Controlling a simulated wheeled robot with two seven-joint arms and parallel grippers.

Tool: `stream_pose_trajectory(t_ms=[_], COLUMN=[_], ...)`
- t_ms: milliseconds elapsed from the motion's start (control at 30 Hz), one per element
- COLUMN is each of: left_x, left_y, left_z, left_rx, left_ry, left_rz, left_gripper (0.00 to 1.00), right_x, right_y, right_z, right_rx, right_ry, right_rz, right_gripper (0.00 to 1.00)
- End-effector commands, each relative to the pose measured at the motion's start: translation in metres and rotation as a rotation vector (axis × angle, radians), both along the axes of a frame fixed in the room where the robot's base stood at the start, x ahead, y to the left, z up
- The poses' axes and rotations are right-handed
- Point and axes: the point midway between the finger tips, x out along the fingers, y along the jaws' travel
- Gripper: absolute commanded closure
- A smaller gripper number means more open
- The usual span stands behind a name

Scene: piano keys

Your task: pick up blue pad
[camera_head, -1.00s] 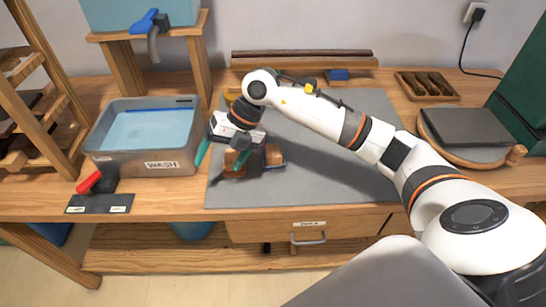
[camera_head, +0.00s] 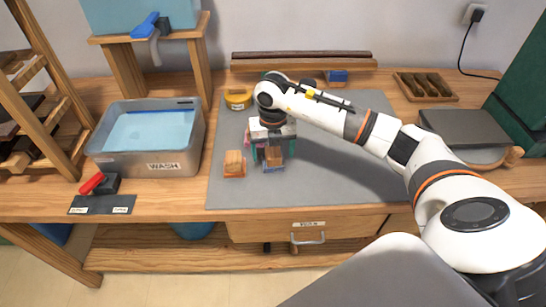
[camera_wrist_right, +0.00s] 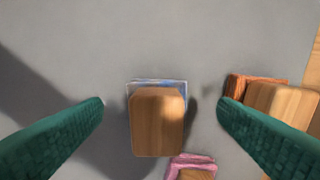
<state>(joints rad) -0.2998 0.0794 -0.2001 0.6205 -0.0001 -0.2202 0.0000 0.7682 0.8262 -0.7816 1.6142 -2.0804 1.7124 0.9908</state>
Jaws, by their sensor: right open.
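The blue pad (camera_wrist_right: 156,83) lies on the grey mat under a wooden block (camera_wrist_right: 157,122), with only its edge showing in the wrist view. In the head view the blue pad (camera_head: 273,168) is at the front of the mat. My right gripper (camera_head: 273,153) is above it, pointing down. Its green fingers are open, one on each side of the block in the wrist view, with gaps on both sides. My left gripper is not in view.
An orange pad with a wooden block (camera_head: 234,164) sits close beside the blue one. A pink pad (camera_wrist_right: 191,163) is also close by. A wash basin (camera_head: 148,161) is at left. The mat (camera_head: 330,185) is clear at right.

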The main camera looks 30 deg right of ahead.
Motion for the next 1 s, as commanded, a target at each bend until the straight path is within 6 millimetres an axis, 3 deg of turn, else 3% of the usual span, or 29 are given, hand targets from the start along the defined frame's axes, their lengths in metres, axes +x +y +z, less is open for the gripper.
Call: stream_pose_trajectory(t_ms=[233, 533, 833, 1000], left_x=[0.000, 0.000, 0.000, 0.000], left_y=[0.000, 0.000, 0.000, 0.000], left_z=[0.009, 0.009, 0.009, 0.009], left_rx=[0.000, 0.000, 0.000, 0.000], left_ry=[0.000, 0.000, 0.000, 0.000], left_rz=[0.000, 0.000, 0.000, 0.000], left_gripper=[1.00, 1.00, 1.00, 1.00], right_x=[-0.002, -0.001, -0.001, -0.001], right_y=[-0.002, -0.002, -0.002, -0.002], right_z=[-0.034, -0.039, -0.039, -0.039], right_rx=[0.001, 0.000, 0.000, 0.000], right_ry=[0.003, 0.001, 0.001, 0.001], right_rz=[0.000, 0.000, 0.000, 0.000], right_gripper=[0.18, 0.18, 0.67, 0.67])
